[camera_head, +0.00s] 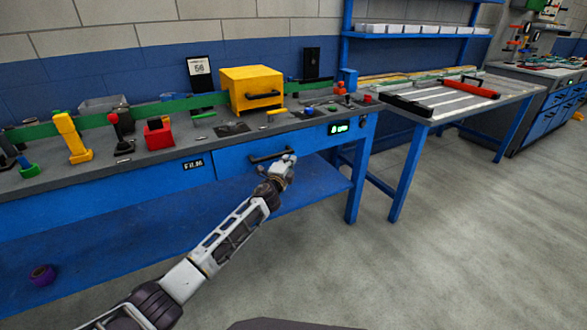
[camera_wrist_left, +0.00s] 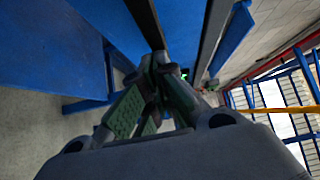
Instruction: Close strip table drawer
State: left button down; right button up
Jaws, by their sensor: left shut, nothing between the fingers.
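The blue strip table (camera_head: 120,180) has a grey top. Its blue drawer front (camera_head: 232,163) sits under the top and has a black handle (camera_head: 262,156). The front looks close to the table's face; I cannot tell whether a small gap is left. My left gripper (camera_head: 291,159) is at the right end of the handle, in front of the drawer. Its fingers (camera_wrist_left: 158,70) are together and empty in the left wrist view, close to a dark edge and blue panels. Whether it touches the drawer is unclear. My right gripper is in neither view.
A yellow box (camera_head: 252,88), a red block (camera_head: 158,133) and a yellow clamp-like piece (camera_head: 72,138) stand on the table. A purple roll (camera_head: 42,274) lies on the low blue shelf. A second table (camera_head: 420,112) stands to the right. The floor in front is clear.

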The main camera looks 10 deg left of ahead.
pick_arm(q)
jog(key=shift+w+a+r, duration=0.15)
jog(key=shift+w+a, duration=0.3)
jog(key=shift+w, duration=0.05)
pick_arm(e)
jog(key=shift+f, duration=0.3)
pick_arm(q)
jog(key=shift+w+a+r, duration=0.1)
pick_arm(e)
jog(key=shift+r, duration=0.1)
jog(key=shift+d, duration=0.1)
